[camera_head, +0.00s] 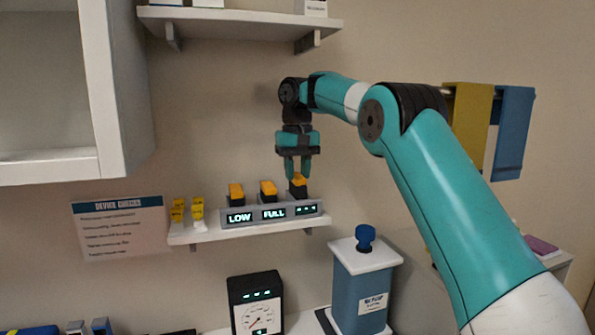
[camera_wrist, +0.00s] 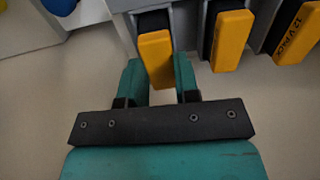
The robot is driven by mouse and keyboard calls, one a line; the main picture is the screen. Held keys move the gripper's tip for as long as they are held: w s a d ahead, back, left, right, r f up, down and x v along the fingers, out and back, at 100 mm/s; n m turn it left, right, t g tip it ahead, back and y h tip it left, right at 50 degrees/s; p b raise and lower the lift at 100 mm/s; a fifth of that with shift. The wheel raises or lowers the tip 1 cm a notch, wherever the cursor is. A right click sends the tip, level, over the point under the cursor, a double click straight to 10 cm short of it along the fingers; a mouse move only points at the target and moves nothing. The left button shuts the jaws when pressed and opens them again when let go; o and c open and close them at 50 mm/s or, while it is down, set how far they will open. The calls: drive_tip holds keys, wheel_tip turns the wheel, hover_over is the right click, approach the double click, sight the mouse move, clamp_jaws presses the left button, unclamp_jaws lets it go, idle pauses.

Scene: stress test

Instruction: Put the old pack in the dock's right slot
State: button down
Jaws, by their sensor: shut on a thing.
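The dock (camera_head: 272,213) sits on a small wall shelf and has three displays: LOW on the left, FULL in the middle and dashes on the right. An orange and black pack (camera_head: 299,190) is at the right slot, upright. My gripper (camera_head: 298,174) points down and is shut on it from above; the wrist view also shows this pack (camera_wrist: 156,58) between my fingers. I cannot tell whether it is fully seated. Two more packs stand in the left slot (camera_head: 236,191) and middle slot (camera_head: 268,188). No label tells me which pack is the old one.
Yellow items (camera_head: 197,208) stand on the shelf left of the dock. A sign (camera_head: 120,228) hangs on the wall at left. Below are a black gauge box (camera_head: 255,303) and a blue box with a knob (camera_head: 362,287). An upper shelf (camera_head: 240,20) is overhead.

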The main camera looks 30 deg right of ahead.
drive_tip(key=shift+f+b, duration=0.6)
idle(0.3)
drive_tip(key=c, duration=0.8)
unclamp_jaws()
